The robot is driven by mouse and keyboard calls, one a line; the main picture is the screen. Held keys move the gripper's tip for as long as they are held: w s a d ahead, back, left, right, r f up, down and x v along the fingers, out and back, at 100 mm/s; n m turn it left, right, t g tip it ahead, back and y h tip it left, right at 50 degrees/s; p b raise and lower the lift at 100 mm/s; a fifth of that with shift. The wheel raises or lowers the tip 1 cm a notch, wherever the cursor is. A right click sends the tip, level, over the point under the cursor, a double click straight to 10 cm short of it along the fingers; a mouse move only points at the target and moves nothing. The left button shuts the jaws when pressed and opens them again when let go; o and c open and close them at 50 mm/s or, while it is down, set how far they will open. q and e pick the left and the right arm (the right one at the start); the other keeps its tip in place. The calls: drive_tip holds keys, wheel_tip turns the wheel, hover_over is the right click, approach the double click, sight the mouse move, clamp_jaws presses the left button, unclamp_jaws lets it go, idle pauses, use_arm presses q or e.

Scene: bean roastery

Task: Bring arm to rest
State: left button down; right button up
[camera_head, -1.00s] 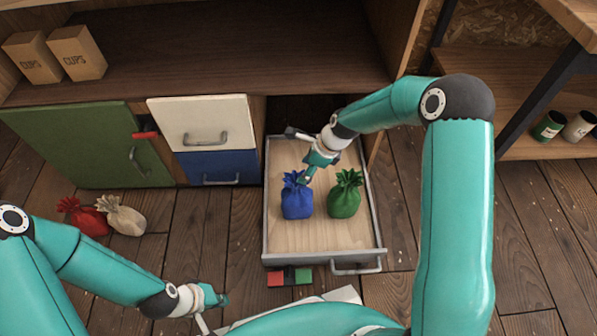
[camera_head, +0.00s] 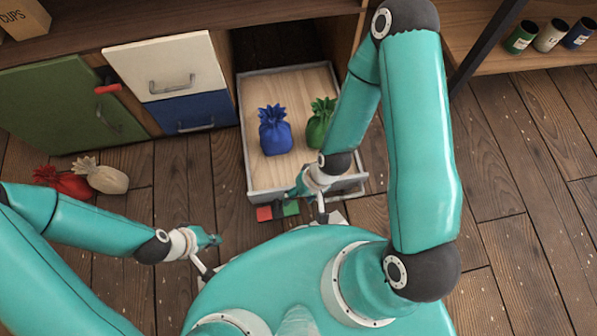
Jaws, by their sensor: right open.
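My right gripper (camera_head: 307,205) is open and empty, above the front edge of the pulled-out drawer (camera_head: 258,181). My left gripper (camera_head: 210,256) is also open and empty, low on the left in front of my base. A blue pouch (camera_head: 275,133) stands upright in the drawer, clear of both grippers. A green pouch (camera_head: 318,126) stands to its right, partly hidden behind my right arm.
A red pouch (camera_head: 64,182) and a beige pouch (camera_head: 103,177) lie on the floor (camera_head: 180,190) by the green cabinet door (camera_head: 58,105). Several jars (camera_head: 551,36) stand on the right shelf. The floor at right is clear.

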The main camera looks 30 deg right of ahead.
drive_tip(key=shift+s+a+n, duration=0.3)
drive_tip(key=shift+s+n, duration=0.05)
drive_tip(key=shift+n, duration=0.05)
drive_tip(key=shift+r, duration=0.15)
wheel_tip(320, 180, up, 33)
drive_tip(key=p, duration=3.3)
